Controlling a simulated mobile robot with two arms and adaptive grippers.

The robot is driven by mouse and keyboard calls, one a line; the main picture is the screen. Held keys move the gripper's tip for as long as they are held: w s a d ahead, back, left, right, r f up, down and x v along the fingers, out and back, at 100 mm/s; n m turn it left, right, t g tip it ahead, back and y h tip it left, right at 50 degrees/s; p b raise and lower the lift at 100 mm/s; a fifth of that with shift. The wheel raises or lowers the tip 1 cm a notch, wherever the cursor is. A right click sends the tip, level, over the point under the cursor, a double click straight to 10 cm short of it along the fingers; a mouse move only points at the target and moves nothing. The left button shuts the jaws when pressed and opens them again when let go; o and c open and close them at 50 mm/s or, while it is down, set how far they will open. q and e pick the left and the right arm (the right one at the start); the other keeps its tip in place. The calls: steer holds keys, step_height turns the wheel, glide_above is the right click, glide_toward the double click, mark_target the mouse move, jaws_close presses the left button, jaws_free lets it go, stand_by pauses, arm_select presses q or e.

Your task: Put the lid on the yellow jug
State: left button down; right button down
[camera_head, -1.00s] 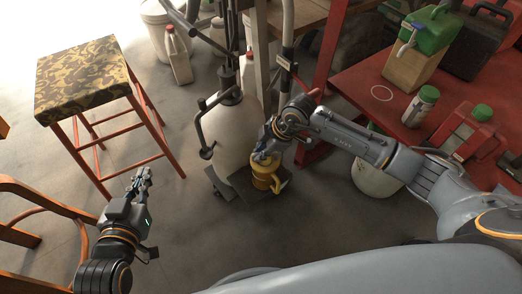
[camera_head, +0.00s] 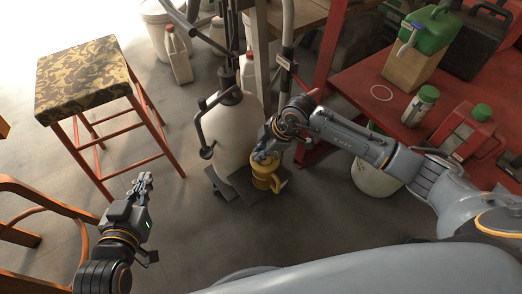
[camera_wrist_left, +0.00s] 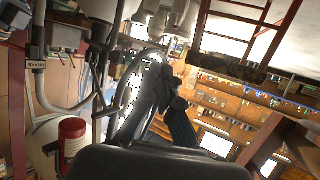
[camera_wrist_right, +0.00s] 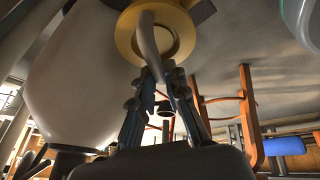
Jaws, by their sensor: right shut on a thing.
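The yellow jug (camera_head: 266,181) stands upright on a dark flat base at the foot of a white tank, its handle to the right. My right gripper (camera_head: 265,158) is right above its top. In the right wrist view, the fingers (camera_wrist_right: 170,85) are shut on a curved grey spout-like piece that seems to be part of the lid (camera_wrist_right: 149,45). It lies over a yellow round rim (camera_wrist_right: 183,38). I cannot tell whether the lid is fully seated. My left gripper (camera_head: 143,181) is empty, away to the left, its fingers close together; they also show in the left wrist view (camera_wrist_left: 168,75).
The white tank (camera_head: 232,135) stands close behind the jug. A patterned stool (camera_head: 83,75) is at the left. Floor between is clear.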

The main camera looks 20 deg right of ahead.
arm_select(q)
steer(key=shift+s+a+f+g, duration=0.2)
steer(key=shift+s+f+g, duration=0.15)
steer(key=shift+f, duration=0.2)
arm_select(e)
steer(key=shift+f, duration=0.1)
arm_select(q)
steer(key=shift+s+a+f+g+p, duration=0.1)
steer(key=shift+s+f+g+p, duration=0.2)
steer(key=shift+f, duration=0.1)
steer(key=shift+f, duration=0.1)
stand_by(0.8)
steer(key=shift+s, duration=0.1)
steer(key=shift+s+a+f+g+y, duration=0.1)
steer(key=shift+f+g+y, duration=0.1)
steer(key=shift+g+y, duration=0.1)
steer(key=shift+f, duration=0.1)
steer(key=shift+s+a+f, duration=0.2)
steer(key=shift+s, duration=0.05)
steer(key=shift+s+a+f+g, duration=0.1)
steer(key=shift+s+f+g, duration=0.2)
steer(key=shift+g, duration=0.05)
arm_select(e)
steer(key=shift+f, duration=0.1)
